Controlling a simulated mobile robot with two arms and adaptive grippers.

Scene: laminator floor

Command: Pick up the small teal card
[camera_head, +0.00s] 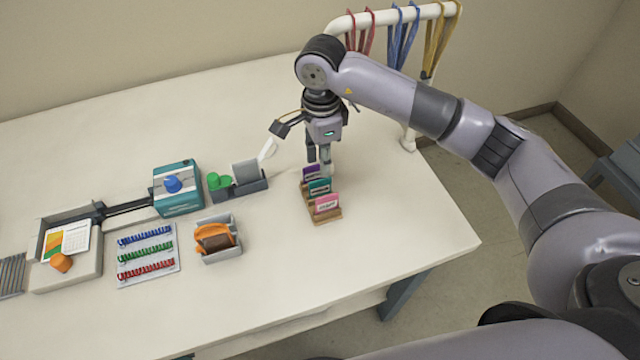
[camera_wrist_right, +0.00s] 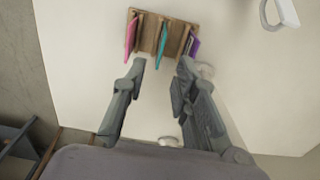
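The small teal card (camera_head: 319,187) stands in the middle of a small wooden holder (camera_head: 329,217), between a pink card (camera_head: 327,203) and a purple card (camera_head: 312,172). In the right wrist view the teal card (camera_wrist_right: 162,42) stands upright near the top, in the wooden holder (camera_wrist_right: 150,30). My right gripper (camera_head: 319,165) points down over the far side of the holder. In the wrist view its two fingers (camera_wrist_right: 160,75) are apart, with nothing between them, and the teal card lies just beyond the tips. My left gripper is not in view.
Left of the holder are a grey tray with a green-topped item (camera_head: 240,184), a teal machine (camera_head: 178,188) and an orange tool in a tray (camera_head: 216,238). Coloured lanyards (camera_head: 400,35) hang on a white rail behind. The table right of the holder is clear.

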